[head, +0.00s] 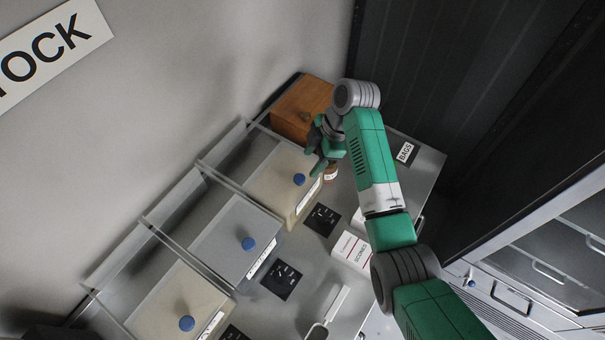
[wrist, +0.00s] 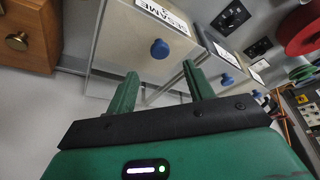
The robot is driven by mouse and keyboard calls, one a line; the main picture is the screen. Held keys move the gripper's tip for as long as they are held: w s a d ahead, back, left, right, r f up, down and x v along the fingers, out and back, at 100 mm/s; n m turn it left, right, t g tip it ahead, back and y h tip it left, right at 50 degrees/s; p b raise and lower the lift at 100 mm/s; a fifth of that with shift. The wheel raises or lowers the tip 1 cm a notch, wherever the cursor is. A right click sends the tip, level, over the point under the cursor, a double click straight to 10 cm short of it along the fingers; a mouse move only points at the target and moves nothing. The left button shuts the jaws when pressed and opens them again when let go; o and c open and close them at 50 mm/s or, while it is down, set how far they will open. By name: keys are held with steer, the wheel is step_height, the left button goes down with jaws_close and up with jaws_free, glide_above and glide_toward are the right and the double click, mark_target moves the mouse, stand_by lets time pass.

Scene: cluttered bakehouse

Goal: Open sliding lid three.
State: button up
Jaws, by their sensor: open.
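Several bins stand in a slanted row in the head view, each with a pale flat lid and a blue knob. The far lid (head: 275,180) has its knob (head: 299,179) near my gripper; the middle lid (head: 232,238) and near lid (head: 180,298) are farther off. My gripper (head: 318,163) is open and empty by the far bin. In the wrist view, the knob (wrist: 159,48) of the bin labelled SESAME (wrist: 133,50) lies ahead of and between the open fingers (wrist: 160,78), apart from them.
A wooden box (head: 303,108) stands beyond the far bin, close to my gripper; it also shows in the wrist view (wrist: 28,35). A small jar (head: 330,173) is below my gripper. White cartons (head: 352,250) and a scoop (head: 328,312) lie on the counter. Clear rails edge the bins.

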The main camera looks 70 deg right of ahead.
mark_target(300, 178)
steer(key=x, duration=0.7)
steer(key=shift+f, duration=0.2)
jaws_close()
steer(key=shift+w, duration=0.1)
